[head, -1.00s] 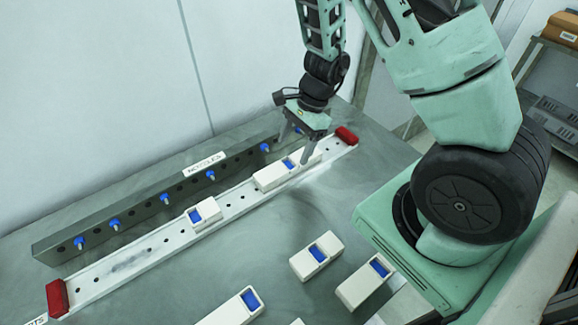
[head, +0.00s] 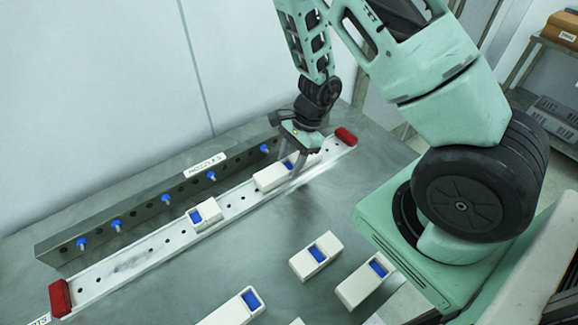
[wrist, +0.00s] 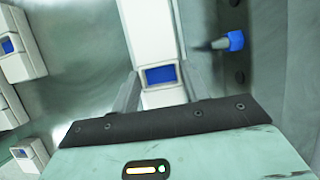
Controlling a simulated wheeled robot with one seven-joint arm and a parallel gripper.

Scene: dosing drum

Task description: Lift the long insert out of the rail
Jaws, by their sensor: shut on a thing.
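The long insert (head: 268,179) is a white block with a blue window, lying in the pale rail (head: 237,209) towards its far right end. My gripper (head: 292,168) is over the insert's right part with its fingers down on either side. In the wrist view my gripper (wrist: 159,88) is shut on the long insert (wrist: 150,32), with a finger against each side beside the blue window. The insert still looks seated in the rail; I see no clear gap beneath it. My fingers hide part of it in the head view.
A shorter white insert (head: 206,213) sits further left in the rail. Red end blocks (head: 60,298) (head: 346,136) cap the rail. A grey bar (head: 140,207) with blue nozzles (head: 165,199) runs behind. Several loose white inserts (head: 316,256) lie in front on the table.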

